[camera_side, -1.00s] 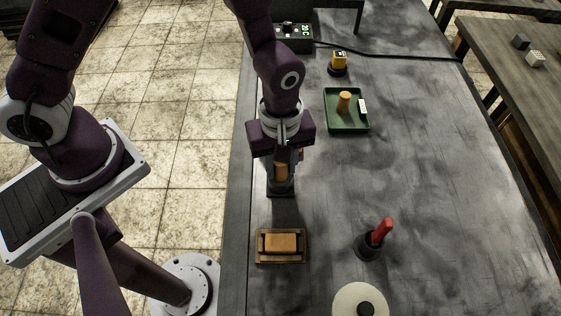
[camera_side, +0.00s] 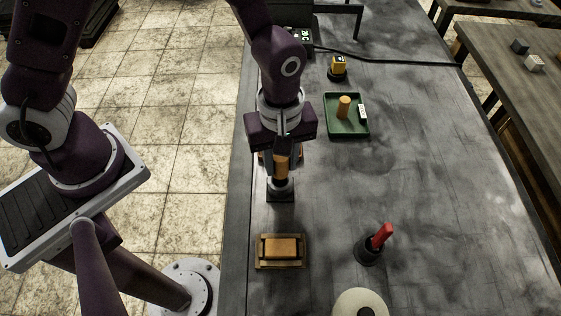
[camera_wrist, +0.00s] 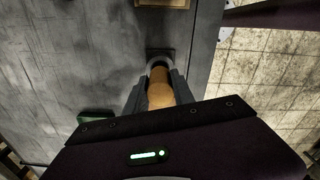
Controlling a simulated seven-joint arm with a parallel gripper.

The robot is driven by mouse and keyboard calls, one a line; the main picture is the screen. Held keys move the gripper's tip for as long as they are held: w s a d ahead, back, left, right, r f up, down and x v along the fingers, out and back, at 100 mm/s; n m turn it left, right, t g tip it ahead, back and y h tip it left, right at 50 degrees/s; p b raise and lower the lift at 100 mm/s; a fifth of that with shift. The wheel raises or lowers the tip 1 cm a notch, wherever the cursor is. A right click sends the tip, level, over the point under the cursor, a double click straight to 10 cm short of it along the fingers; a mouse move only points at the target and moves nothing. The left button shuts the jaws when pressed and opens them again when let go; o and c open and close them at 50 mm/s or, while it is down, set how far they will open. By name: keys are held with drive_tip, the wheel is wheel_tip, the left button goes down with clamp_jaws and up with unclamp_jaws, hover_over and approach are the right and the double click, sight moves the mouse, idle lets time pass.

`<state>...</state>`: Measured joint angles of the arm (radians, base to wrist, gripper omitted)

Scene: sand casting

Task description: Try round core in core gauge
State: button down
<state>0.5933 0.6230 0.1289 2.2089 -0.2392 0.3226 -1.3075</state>
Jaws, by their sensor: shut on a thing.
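The round core (camera_side: 281,168) is a tan upright cylinder between the fingers of my gripper (camera_side: 281,163), which is shut on it. The core gauge (camera_side: 280,195) is a grey ring on a dark square base, directly below the core. I cannot tell whether the core's lower end is clear of the ring or just inside it. In the wrist view, the core (camera_wrist: 160,94) sits between the fingers (camera_wrist: 158,90), with the gauge's dark base (camera_wrist: 160,54) beyond it. Another tan cylinder (camera_side: 344,107) stands in the green tray (camera_side: 348,134).
A wooden box (camera_side: 280,265) holding a tan block is in front of the gauge. A red-handled tool (camera_side: 381,236) stands in a dark holder (camera_side: 368,252) to the right. A pale disc (camera_side: 350,300) lies at the front. A yellow device (camera_side: 339,64) stands behind the tray. The middle right is clear.

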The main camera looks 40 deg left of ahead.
drive_tip(key=shift+r, duration=2.05)
